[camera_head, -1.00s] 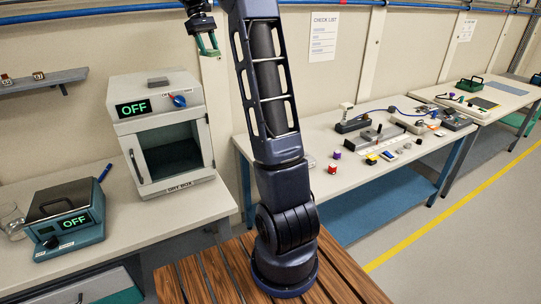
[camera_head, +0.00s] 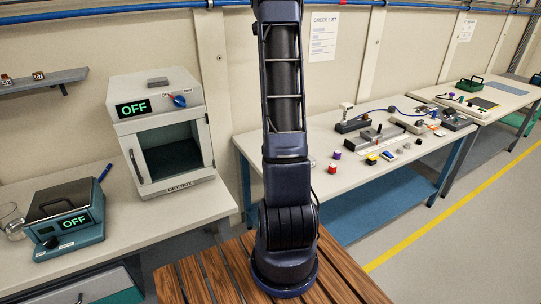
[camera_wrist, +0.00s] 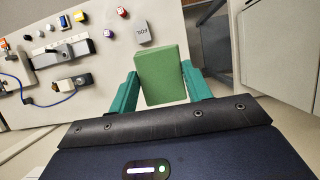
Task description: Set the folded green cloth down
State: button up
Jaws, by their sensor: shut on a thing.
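The folded green cloth (camera_wrist: 163,84) shows in the wrist view as a thick green block. My gripper (camera_wrist: 159,70) has its teal fingers on both sides of the cloth and is shut on it. The cloth is held above the workbench, and its far edge appears close to a grey box marked FOIL (camera_wrist: 143,32). In the head view my arm rises out of the top of the picture, so the gripper and cloth are out of sight there.
The dry box (camera_head: 165,130) and a hotplate-like device (camera_head: 64,222) stand on the left bench. A gap separates the benches.

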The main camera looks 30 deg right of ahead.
notch_tip(320, 180, down, 50)
jog(key=shift+r, duration=0.1)
dwell(0.4)
jog(key=o, duration=0.7)
jog(key=shift+o, duration=1.2)
